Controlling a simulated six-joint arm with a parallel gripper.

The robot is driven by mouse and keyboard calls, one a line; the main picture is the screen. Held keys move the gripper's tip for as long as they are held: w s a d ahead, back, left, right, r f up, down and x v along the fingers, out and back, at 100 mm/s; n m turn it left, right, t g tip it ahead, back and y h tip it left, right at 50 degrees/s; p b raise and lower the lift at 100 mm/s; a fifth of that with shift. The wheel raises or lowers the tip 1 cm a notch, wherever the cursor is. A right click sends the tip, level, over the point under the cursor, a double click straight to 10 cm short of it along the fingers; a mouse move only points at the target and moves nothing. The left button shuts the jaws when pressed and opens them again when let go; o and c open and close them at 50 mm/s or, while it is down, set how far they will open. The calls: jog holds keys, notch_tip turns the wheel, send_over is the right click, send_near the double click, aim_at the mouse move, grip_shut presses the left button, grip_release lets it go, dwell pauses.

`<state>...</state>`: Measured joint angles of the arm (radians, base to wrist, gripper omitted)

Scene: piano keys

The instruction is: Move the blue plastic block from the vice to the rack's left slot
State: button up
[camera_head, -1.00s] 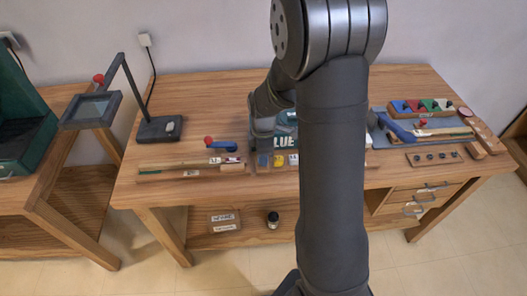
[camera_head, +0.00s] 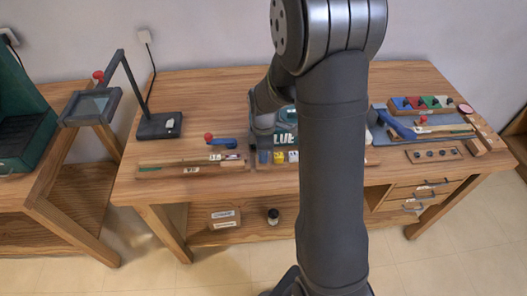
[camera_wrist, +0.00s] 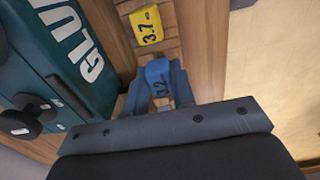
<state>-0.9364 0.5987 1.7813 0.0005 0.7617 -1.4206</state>
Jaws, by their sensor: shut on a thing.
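The blue plastic block (camera_wrist: 158,76), marked 3.2, is between the two fingers of my gripper (camera_wrist: 157,88) in the wrist view. My gripper is shut on it. The block is at the left end of the wooden rack (camera_head: 268,167), in line with a yellow block (camera_wrist: 147,26) marked 3.7. In the head view the blue block (camera_head: 264,157) shows just left of the yellow one. I cannot tell whether it is fully seated in the left slot. My arm hides the rack's right part. I cannot make out the vice for certain.
A teal case with white lettering (camera_wrist: 75,45) stands close beside the rack and gripper, with a black knob (camera_wrist: 18,122). A blue tool with a red knob (camera_head: 222,142) lies left of the rack. A desk lamp base (camera_head: 160,125) stands further left.

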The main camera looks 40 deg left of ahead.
jog(key=shift+f, duration=1.1)
dwell(1.3)
jog(key=o, duration=1.4)
jog(key=shift+o, duration=0.2)
jog(key=shift+r, duration=3.55)
jog(key=shift+f, duration=3.3)
